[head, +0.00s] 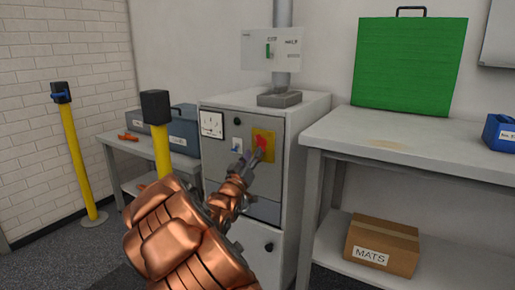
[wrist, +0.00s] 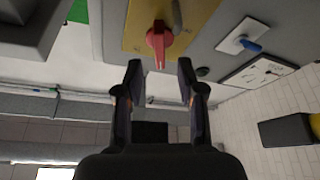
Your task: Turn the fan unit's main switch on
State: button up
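The fan unit is a grey cabinet (head: 315,103) in the middle of the head view. A yellow plate (head: 270,136) on its front carries a red rotary switch handle (head: 261,142), partly covered by my fingers in the head view. In the wrist view the red handle (wrist: 158,42) hangs downward in the picture on the yellow plate (wrist: 200,12), beside a small grey piece. My gripper (wrist: 160,75) is open and empty. Its fingertips point at the switch, with the handle just beyond and roughly centred between them. I see no clear contact. The gripper also shows in the head view (head: 252,158).
Yellow posts (head: 78,150) stand at left. A bench (head: 440,150) at right holds a green panel (head: 408,65), with a MATS box (head: 381,245) below. A low table stands left.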

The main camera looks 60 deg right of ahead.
aim_at(258, 145)
jog(key=shift+b+x, duration=0.45)
jog(key=shift+x, duration=2.2)
jog(key=shift+a, duration=0.1)
grip_shut()
